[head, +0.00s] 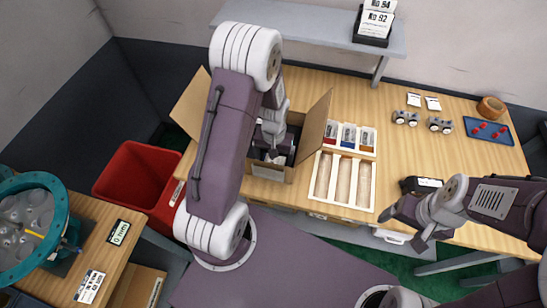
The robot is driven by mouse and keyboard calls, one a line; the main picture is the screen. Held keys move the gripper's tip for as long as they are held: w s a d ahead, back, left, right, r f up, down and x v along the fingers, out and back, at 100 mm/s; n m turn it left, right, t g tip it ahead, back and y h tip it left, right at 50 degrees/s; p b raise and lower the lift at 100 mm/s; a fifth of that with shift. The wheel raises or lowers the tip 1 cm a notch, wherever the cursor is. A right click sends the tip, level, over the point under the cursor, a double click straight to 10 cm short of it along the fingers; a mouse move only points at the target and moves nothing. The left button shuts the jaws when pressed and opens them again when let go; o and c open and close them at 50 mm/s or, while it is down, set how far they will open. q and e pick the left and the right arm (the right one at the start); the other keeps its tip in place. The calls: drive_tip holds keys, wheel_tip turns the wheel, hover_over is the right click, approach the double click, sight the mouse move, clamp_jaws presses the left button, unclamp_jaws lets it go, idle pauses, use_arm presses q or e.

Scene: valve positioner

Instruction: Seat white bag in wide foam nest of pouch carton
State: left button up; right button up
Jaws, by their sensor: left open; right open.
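The open cardboard carton (267,173) stands on the wooden table with its flaps spread and a dark interior. My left gripper (272,148) reaches down into the carton and is open. A small pale patch (276,158) shows just below its fingers; I cannot tell whether it is the white bag. The foam nests are mostly hidden by my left arm and the carton walls. My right gripper (402,229) is open and empty over the table's front edge, well right of the carton.
Right of the carton are a wooden tray with long compartments (343,202) and a tray of small packets (348,148). A black device (421,184) sits near my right gripper. A red bin (137,178) stands left. A blue tray (489,130) lies far right.

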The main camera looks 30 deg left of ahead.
use_arm(q)
wheel_tip(320, 180, up, 9)
drive_tip(key=shift+p, duration=0.3)
drive_tip(key=shift+r, duration=0.15)
